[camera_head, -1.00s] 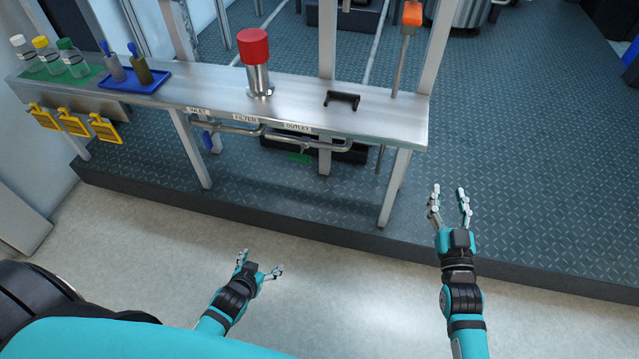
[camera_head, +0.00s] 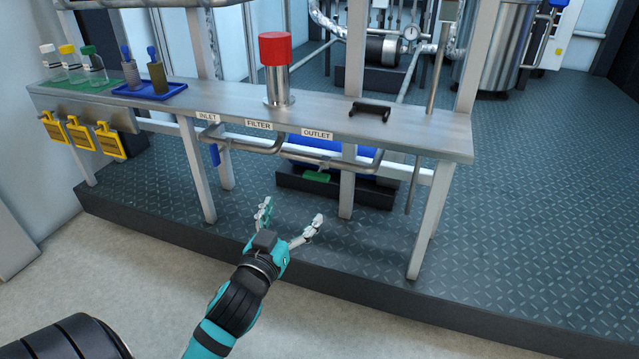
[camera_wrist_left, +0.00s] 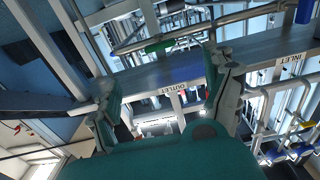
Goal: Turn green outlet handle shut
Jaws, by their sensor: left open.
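The green outlet handle (camera_head: 316,175) hangs on the pipe under the bench, below the OUTLET label (camera_head: 317,134). In the left wrist view the green handle (camera_wrist_left: 158,46) lies beyond and between my open fingers, apart from them. My left gripper (camera_head: 291,214) is open and empty, in front of and below the handle, near the platform edge. It also shows in the left wrist view (camera_wrist_left: 165,85). My right gripper is out of view.
The metal bench (camera_head: 420,133) with a red-capped filter housing (camera_head: 276,65) stands above the handle. A blue inlet handle (camera_head: 214,155) hangs to the left. Bench legs (camera_head: 429,215) and a vertical rod (camera_head: 413,185) stand to the right. Yellow tags (camera_head: 81,134) hang at left.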

